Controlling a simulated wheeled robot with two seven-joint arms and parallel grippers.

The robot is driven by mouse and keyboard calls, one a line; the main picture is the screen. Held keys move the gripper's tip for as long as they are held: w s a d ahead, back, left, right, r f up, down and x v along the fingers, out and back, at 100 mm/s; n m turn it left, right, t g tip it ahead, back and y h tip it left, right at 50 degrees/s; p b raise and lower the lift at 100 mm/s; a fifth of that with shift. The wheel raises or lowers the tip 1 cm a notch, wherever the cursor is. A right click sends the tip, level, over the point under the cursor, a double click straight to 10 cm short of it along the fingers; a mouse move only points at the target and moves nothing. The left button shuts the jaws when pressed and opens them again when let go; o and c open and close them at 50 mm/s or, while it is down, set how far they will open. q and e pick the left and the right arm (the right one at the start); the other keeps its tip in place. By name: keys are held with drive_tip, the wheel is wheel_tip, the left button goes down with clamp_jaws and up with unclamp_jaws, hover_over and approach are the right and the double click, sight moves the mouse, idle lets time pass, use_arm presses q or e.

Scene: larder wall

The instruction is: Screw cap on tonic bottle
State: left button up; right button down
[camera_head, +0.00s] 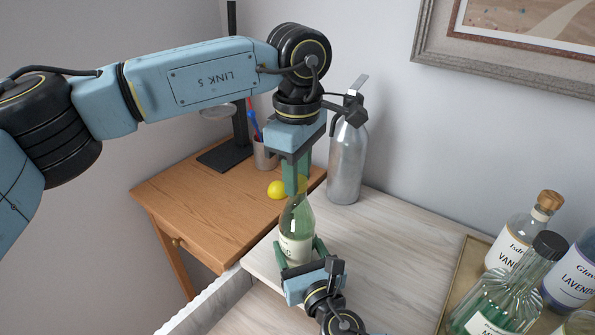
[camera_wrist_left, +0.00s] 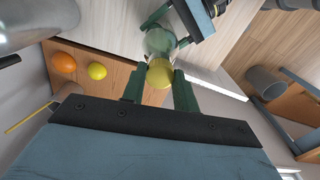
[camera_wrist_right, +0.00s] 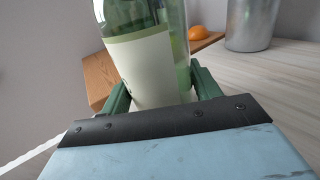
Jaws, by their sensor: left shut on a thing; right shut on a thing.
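The tonic bottle (camera_head: 295,226), green glass with a pale label, stands upright at the edge of the pale counter. My right gripper (camera_head: 303,256) is shut around its lower body; the bottle (camera_wrist_right: 143,55) fills the right wrist view between the fingers (camera_wrist_right: 160,90). My left gripper (camera_head: 296,182) points down from above, at the bottle's neck. In the left wrist view its fingers (camera_wrist_left: 158,80) are shut on the yellow cap (camera_wrist_left: 160,74), lined up with the bottle's top (camera_wrist_left: 160,42). The fingers mostly hide the cap in the head view. I cannot tell whether it is threaded.
A metal siphon (camera_head: 346,165) stands close behind, right of my left gripper. A wooden table (camera_head: 190,195) at left holds a lemon (camera_head: 276,190) and a pencil cup (camera_head: 264,155). The counter between (camera_head: 400,240) is clear.

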use_arm(q)
drive_tip(key=shift+m, duration=1.1)
drive_tip(key=o, duration=1.2)
drive_tip(key=shift+c, duration=0.2)
wheel_tip(320, 180, up, 12)
use_arm(e)
drive_tip(key=shift+c, duration=1.3)
unclamp_jaws()
